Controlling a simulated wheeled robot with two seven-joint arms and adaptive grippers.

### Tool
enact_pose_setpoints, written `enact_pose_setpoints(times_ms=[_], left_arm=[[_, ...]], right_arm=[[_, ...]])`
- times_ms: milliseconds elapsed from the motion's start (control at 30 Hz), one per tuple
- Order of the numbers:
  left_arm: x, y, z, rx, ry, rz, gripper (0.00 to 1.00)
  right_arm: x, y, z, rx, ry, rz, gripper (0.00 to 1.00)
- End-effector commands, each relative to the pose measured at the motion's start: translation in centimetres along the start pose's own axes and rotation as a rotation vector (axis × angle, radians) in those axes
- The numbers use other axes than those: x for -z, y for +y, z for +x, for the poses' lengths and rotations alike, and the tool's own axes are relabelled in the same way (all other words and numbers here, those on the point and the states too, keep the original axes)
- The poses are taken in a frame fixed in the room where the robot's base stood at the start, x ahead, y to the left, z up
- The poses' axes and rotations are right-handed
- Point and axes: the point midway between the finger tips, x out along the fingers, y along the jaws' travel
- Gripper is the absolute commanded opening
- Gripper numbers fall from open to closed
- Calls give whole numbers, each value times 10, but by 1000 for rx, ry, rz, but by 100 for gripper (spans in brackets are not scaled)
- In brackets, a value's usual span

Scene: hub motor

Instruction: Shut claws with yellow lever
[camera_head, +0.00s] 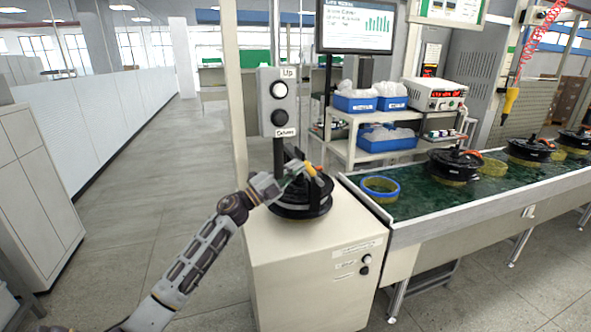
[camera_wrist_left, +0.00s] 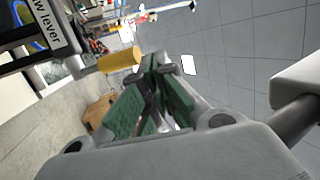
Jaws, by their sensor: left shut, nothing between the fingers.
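The yellow lever (camera_head: 311,170) is on the black round claw fixture (camera_head: 303,205) on top of the beige cabinet. In the left wrist view the lever's yellow handle (camera_wrist_left: 120,58) lies just left of my fingertips, outside the fingers. A label reading "w lever" (camera_wrist_left: 50,28) shows beside it. My left gripper (camera_head: 292,181) reaches over the fixture from the left, close to the lever. Its green-padded fingers (camera_wrist_left: 158,68) are shut with nothing between them. I cannot tell whether they touch the lever. The claws are too small and partly hidden to judge. My right gripper is out of view.
The beige cabinet (camera_head: 310,270) has a post with an up/down button box (camera_head: 279,102) behind the fixture. A conveyor (camera_head: 415,200) with a blue-rimmed yellow ring (camera_head: 380,188) and several hub motors runs right. The floor at left is clear.

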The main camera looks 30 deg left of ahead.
Motion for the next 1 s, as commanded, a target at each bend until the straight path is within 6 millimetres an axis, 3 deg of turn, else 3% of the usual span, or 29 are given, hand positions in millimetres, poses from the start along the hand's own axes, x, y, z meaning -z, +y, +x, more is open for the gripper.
enact_pose_setpoints(times_ms=[567, 1000], left_arm=[[-2, -2, -18, -1, 1, -1, 0], [-2, -9, -51, -1, 1, 0, 0]], right_arm=[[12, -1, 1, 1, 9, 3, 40], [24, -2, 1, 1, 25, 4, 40]])
